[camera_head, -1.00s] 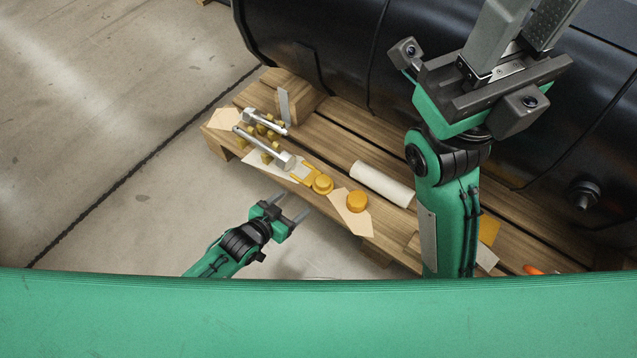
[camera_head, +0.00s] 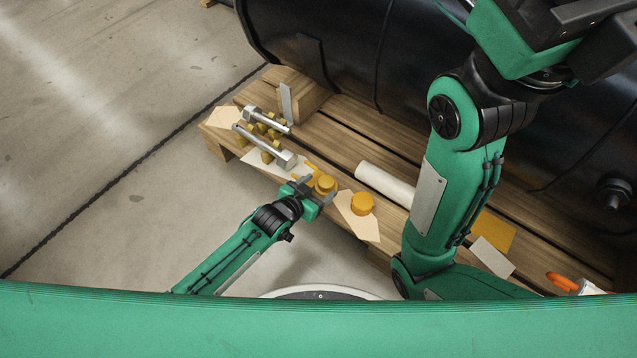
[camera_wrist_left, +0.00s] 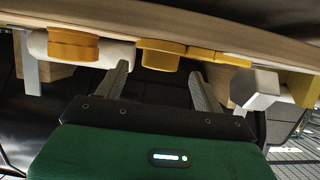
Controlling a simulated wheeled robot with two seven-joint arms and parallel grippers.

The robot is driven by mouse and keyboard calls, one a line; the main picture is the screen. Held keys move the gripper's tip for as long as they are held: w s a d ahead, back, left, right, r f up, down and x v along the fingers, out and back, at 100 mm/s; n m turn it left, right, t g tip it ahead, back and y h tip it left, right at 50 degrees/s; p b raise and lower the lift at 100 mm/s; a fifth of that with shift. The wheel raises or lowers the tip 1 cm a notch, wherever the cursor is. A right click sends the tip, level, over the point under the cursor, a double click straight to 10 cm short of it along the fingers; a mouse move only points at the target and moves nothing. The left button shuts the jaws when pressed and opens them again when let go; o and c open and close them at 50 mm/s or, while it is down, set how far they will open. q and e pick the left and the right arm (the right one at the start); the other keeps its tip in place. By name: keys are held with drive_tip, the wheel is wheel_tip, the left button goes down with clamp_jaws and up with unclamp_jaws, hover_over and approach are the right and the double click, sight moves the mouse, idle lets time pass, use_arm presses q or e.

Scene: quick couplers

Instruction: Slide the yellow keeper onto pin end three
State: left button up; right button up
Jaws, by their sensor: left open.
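Two metal pins (camera_head: 264,146) lie on yellow blocks at the pallet's left end; I cannot tell which end is three. A flat yellow piece (camera_head: 311,170), perhaps the keeper, lies beside a round yellow cap (camera_head: 325,184). The flat piece also shows in the left wrist view (camera_wrist_left: 220,57). A second round cap (camera_head: 362,204) sits to the right. My left gripper (camera_head: 316,189) is open and empty at the pallet's front edge. In its wrist view the nearer cap (camera_wrist_left: 162,54) shows between the spread fingers. My right gripper (camera_head: 575,25) is at the top right, its fingers out of frame.
A white cylinder (camera_head: 385,184) lies behind the caps on the wooden pallet (camera_head: 345,138). A yellow sheet (camera_head: 494,232), a pale card (camera_head: 492,257) and an orange-handled item (camera_head: 562,283) lie at right. Open floor is at left.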

sight(323, 184)
use_arm(q)
drive_tip(key=shift+b+x, duration=0.75)
drive_tip(key=shift+x, duration=0.65)
drive_tip(key=shift+r, duration=0.1)
drive_tip(key=c, duration=1.3)
drive_tip(key=shift+r, duration=0.1)
